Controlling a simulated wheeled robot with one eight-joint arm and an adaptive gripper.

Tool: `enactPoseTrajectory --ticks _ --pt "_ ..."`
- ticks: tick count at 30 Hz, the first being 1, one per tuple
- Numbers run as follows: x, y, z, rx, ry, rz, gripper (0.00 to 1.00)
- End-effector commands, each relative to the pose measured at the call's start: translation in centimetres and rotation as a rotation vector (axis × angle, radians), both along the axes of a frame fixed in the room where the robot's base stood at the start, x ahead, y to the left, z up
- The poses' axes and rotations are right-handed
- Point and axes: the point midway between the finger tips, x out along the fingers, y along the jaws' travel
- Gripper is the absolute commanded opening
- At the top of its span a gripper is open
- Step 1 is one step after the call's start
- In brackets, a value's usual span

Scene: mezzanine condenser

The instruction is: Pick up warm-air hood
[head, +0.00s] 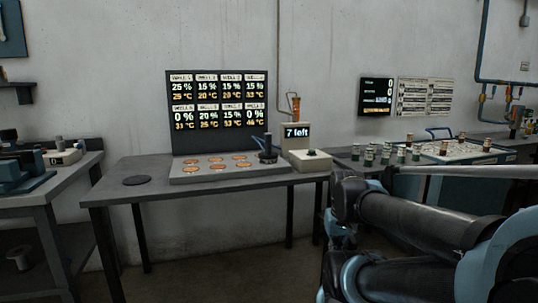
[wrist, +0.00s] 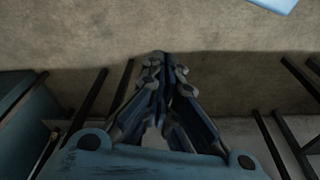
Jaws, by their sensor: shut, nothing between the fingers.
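What looks like the warm-air hood (head: 267,155) is a small dark fitting with a round base and an upright stem. It stands at the right end of a grey plate (head: 190,178) with several copper-coloured round wells, on the middle table. Anything beneath it is hidden. My gripper (wrist: 161,60) shows in the wrist view with its fingers together and empty, over bare floor. The hood does not show in the wrist view. In the head view my arm reaches in from the right, and its fingers cannot be made out, to the right of and apart from the hood.
A display panel (head: 218,112) stands behind the plate. A beige box (head: 308,160) with a "7 left" sign is close right of the hood. A dark disc (head: 136,180) lies on the table's left.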

Motion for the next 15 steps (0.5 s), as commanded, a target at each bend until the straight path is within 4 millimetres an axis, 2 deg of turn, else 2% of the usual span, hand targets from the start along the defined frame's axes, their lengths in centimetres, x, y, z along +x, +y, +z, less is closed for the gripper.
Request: enactPoseTrajectory --ticks 11,12,15 --pt "0.00 0.00 0.00 0.000 0.000 0.000 0.00" --pt "0.00 0.00 0.00 0.000 0.000 0.000 0.05" --pt "-0.62 0.21 0.57 0.011 -0.014 -0.010 0.27"
